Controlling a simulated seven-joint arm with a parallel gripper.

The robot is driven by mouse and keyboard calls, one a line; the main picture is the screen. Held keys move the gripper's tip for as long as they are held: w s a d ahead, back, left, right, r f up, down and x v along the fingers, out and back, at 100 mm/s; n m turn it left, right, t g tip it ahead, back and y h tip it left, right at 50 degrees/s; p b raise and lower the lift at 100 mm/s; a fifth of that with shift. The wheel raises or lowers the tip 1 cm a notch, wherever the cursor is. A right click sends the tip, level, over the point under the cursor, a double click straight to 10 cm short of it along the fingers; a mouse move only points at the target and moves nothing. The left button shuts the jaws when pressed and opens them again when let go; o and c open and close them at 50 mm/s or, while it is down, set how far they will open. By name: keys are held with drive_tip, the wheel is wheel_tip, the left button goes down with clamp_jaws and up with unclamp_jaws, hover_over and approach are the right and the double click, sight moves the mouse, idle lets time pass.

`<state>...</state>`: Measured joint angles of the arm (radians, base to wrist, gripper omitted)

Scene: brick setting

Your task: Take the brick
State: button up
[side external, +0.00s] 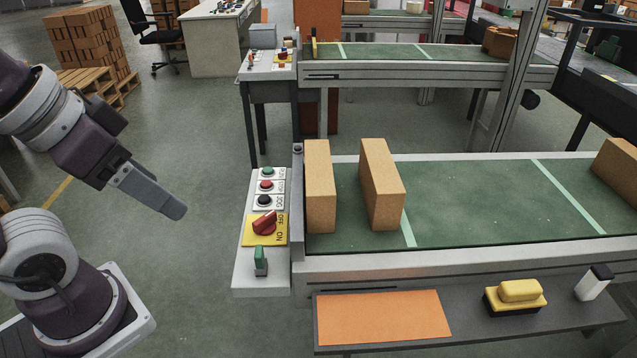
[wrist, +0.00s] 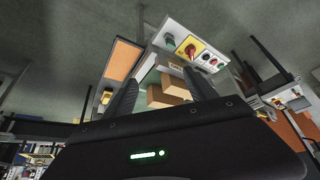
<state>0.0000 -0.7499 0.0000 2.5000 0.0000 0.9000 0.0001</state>
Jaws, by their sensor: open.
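Two tan-orange bricks stand upright on the green conveyor belt (side external: 480,205) in the side view. The left brick (side external: 320,187) is at the belt's left end. The second brick (side external: 382,185) stands just right of it, with a gap between. A third brick (side external: 617,168) is cut off at the right edge. My gripper (side external: 176,208) is left of the control panel, apart from all bricks. In the wrist view my gripper (wrist: 160,77) has its two fingers spread and empty, with bricks (wrist: 174,86) visible beyond, between the fingers.
A control panel (side external: 244,275) with buttons and a red switch (side external: 265,222) stands between my gripper and the belt. A front shelf (side external: 465,328) holds an orange plate (side external: 385,318) and a yellow-handled block (side external: 515,296). A second conveyor (side external: 450,72) runs behind. Stacked bricks (side external: 92,45) are back left.

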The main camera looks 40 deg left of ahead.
drive_tip(key=shift+o, duration=1.4)
drive_tip(key=w+r+n+g+h, duration=0.2)
drive_tip(key=w+r+n, duration=0.15)
drive_tip(key=w, duration=0.55)
drive_tip(key=n+g+y, duration=0.2)
drive_tip(key=n+g, duration=0.1)
drive_tip(key=n, duration=0.3)
hover_over(319, 164)
drive_tip(key=s, duration=0.2)
drive_tip(key=shift+m, duration=0.25)
drive_tip(key=f, duration=1.4)
drive_tip(key=shift+w+d+f, duration=0.15)
drive_tip(key=shift+w+f, duration=0.1)
drive_tip(key=shift+f, duration=0.1)
drive_tip(key=shift+g, duration=0.3)
drive_tip(key=f, duration=0.3)
drive_tip(key=w+f, duration=0.1)
drive_tip(key=f, duration=0.5)
drive_tip(key=shift+w+a+f, duration=0.2)
drive_tip(key=shift+f, duration=0.2)
drive_tip(key=shift+r, duration=0.15)
clamp_jaws()
